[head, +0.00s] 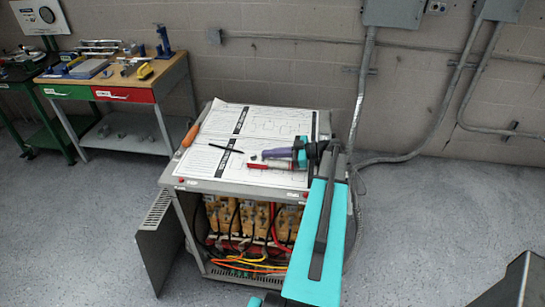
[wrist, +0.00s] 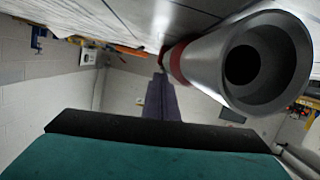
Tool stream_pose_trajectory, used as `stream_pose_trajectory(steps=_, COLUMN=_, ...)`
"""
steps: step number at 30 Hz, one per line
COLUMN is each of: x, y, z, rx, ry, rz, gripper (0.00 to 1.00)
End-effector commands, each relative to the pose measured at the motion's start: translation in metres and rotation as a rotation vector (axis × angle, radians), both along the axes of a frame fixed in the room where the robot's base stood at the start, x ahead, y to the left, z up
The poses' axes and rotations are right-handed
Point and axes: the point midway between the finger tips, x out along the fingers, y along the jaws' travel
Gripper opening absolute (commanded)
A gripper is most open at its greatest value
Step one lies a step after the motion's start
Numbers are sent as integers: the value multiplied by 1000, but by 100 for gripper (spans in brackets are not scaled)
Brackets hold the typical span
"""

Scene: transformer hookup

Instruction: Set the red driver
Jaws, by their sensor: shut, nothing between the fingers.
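The red driver (head: 284,166) lies on the papers on top of the grey cabinet, near its front edge. In the wrist view its hollow grey metal end (wrist: 250,65) looms close at the upper right, with a red part (wrist: 177,62) behind it. My gripper (head: 268,153) has purple fingers and is shut and empty. It is just behind the driver in the head view, pointing left and roughly alongside it. In the wrist view the purple fingers (wrist: 162,85) are beside the driver, not around it. Whether they touch it I cannot tell.
Printed sheets (head: 270,123) cover the cabinet top (head: 230,187). An orange-handled tool (head: 190,135) and a black pen-like item (head: 226,148) lie on the left. The cabinet's open front shows coils and wires (head: 245,225). A tool bench (head: 165,75) stands at the back left.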

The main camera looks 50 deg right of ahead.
Motion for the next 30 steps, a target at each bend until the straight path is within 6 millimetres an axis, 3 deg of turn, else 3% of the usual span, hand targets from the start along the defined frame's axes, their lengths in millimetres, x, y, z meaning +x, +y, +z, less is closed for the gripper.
stream_pose_trajectory(steps=11, x=1, y=2, z=2, rx=-4, ry=4, rz=2, gripper=0)
stream_pose_trajectory(steps=24, x=1, y=-3, z=39, rx=-5, ry=1, rz=0, gripper=0)
stream_pose_trajectory(steps=30, x=-26, y=-24, z=45, rx=-6, ry=1, rz=-5, gripper=0)
